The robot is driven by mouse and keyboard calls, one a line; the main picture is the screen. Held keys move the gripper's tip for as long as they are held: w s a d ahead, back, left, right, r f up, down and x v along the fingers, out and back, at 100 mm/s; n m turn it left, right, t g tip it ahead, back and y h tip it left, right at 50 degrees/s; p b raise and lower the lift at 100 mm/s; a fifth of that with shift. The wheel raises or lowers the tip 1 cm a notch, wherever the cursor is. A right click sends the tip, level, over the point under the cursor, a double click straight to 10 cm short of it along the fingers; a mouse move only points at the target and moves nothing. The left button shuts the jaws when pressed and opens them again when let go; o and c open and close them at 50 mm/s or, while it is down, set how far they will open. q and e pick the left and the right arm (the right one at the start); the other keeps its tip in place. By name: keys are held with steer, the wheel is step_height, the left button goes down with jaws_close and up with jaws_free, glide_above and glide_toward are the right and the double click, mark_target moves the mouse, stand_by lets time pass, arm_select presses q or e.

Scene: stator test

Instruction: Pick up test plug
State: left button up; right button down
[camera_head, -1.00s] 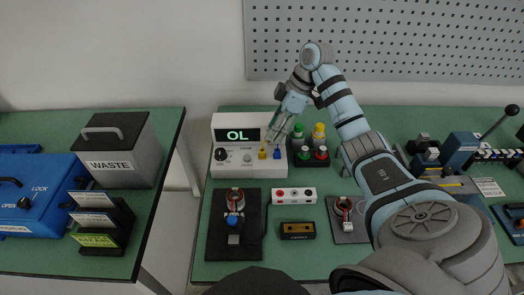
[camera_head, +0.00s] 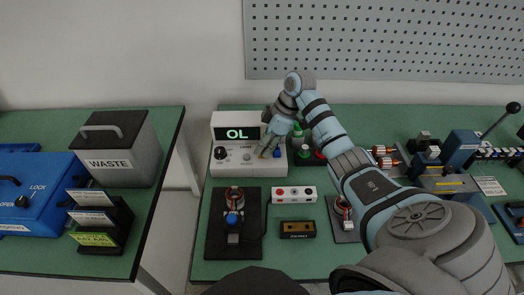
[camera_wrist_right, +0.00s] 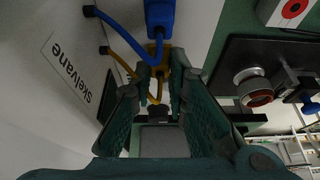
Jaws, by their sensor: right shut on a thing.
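The white tester (camera_head: 222,170) with a lit "OL" display stands on the green bench. My right gripper (camera_head: 266,152) reaches down to its front right. It is shut on the yellow test plug (camera_wrist_right: 157,73), which shows between the fingers in the right wrist view; in the head view the fingers largely cover it. A yellow lead runs from this plug to the tester. The blue test plug (camera_wrist_right: 160,18) stands beside it, with a blue lead, and also shows in the head view (camera_head: 277,154). My left gripper is not in view.
A stator fixture (camera_head: 234,222) on a black plate stands in front of the tester. A white block with round buttons (camera_head: 293,194) and a dark brass-topped block (camera_head: 297,229) lie right of it.

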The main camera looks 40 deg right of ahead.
step_height(320, 180, up, 20)
steer(key=p, duration=1)
steer(key=shift+p, duration=0.3)
steer(key=shift+p, duration=0.55)
steer(key=shift+s, duration=0.1)
